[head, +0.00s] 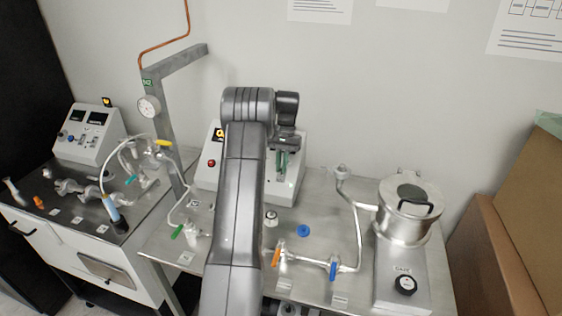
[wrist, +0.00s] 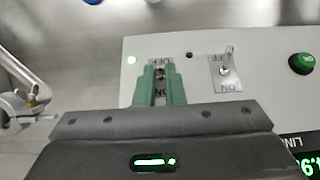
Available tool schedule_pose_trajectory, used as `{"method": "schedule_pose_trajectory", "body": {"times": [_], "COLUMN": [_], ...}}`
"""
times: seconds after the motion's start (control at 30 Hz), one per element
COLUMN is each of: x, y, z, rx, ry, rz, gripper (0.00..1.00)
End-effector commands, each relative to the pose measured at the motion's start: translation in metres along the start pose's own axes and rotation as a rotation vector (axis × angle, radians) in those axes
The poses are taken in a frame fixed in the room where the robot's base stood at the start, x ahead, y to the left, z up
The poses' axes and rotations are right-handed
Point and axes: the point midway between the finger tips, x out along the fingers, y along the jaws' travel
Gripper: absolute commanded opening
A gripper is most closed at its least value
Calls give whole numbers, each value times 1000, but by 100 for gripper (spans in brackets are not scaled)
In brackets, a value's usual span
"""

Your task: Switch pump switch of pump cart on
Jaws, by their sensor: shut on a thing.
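The pump cart's control box (head: 207,176) stands at the back of the steel cart top, partly hidden behind my arm. My gripper (head: 283,160) is over the right part of its sloping face. In the wrist view, the green fingers of my gripper (wrist: 160,72) are shut on a toggle switch (wrist: 160,77) with a plate marked OFF and ON. Its lever is mostly hidden between the fingers, so I cannot tell its position. A second toggle switch (wrist: 225,70), also marked OFF and ON, is beside it, apart from the fingers, its lever toward OFF.
Glass tubing with an orange valve handle (head: 276,255) and a blue one (head: 333,270) lies in front. A metal pot (head: 405,225) stands right. Another instrument box (head: 88,135) stands left.

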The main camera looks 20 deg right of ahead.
Motion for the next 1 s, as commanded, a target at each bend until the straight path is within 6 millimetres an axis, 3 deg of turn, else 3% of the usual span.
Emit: {"method": "schedule_pose_trajectory", "body": {"times": [0.83, 0.9, 0.97, 1.0], "x": [-3, -3, -3, -3], "y": [0, 0, 0, 0], "z": [-6, -6, -6, -5], "rx": [0, 0, 0, 0], "ry": [-111, -111, -112, -112], "rz": [0, 0, 0, 0], "gripper": [0, 21, 30, 30]}}
